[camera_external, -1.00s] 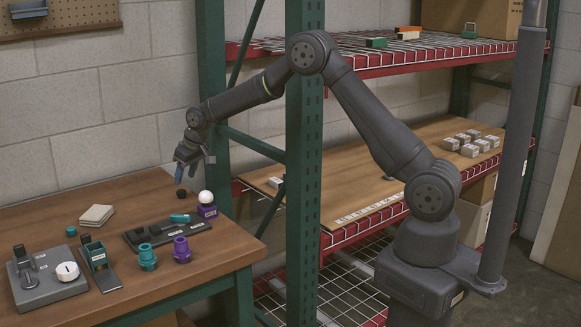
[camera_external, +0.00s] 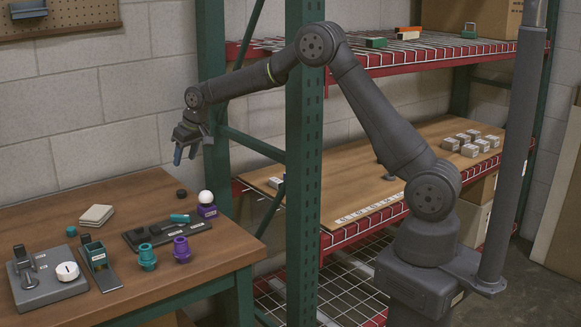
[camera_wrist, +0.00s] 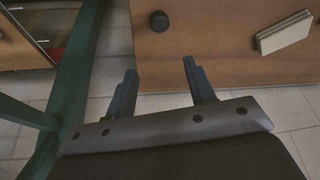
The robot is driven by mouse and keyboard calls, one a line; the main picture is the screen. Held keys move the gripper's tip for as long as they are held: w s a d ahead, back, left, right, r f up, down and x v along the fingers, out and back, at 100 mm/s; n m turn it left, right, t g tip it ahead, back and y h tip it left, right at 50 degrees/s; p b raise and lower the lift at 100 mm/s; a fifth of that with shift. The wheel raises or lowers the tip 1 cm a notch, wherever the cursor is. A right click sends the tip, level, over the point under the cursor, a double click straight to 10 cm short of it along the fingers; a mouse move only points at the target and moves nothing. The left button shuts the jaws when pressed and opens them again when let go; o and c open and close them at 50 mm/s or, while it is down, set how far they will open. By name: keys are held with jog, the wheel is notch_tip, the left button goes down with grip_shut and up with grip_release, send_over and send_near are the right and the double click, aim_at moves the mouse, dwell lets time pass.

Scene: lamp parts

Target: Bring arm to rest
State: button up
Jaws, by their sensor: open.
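My gripper (camera_external: 185,153) is open and empty, held above the back right part of the wooden table (camera_external: 60,205) in the external view. In the wrist view my gripper (camera_wrist: 160,80) shows two dark blue fingers apart with nothing between them. A small black round piece (camera_external: 181,193) lies on the table below it and also shows in the wrist view (camera_wrist: 160,21). A white ball (camera_external: 206,197) sits on a purple block (camera_external: 207,211). A teal cylinder (camera_external: 180,218) lies on a dark tray (camera_external: 200,227).
A green shelf post (camera_external: 304,130) stands close to my arm, with red-edged shelves behind. On the table are teal (camera_external: 147,257) and purple (camera_external: 182,250) stepped parts, a grey base (camera_external: 45,292) and a beige pad stack (camera_external: 96,215). The space around the gripper is clear.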

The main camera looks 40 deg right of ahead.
jog(key=s+d+r+m+h, duration=0.1)
jog(key=s+d+r+m, duration=0.1)
jog(key=s+d+r, duration=0.45)
jog(key=s+d+r+m+h, duration=0.1)
jog(key=s+r+m, duration=0.2)
jog(key=s, duration=0.7)
jog(key=s+d+r+m+h, duration=0.1)
jog(key=s+d+r+m, duration=0.1)
jog(key=s+d+r, duration=0.45)
jog(key=s+d+f+n, duration=0.1)
jog(key=s+d+f, duration=0.2)
jog(key=s+f, duration=0.3)
jog(key=s+d+f+n+y, duration=0.1)
jog(key=s+d+f, duration=0.3)
jog(key=s+f, duration=0.2)
jog(key=shift+s+d+f+n, duration=0.25)
jog(key=shift+s+f+n, duration=0.15)
jog(key=shift+f, duration=0.1)
jog(key=shift+o, duration=0.3)
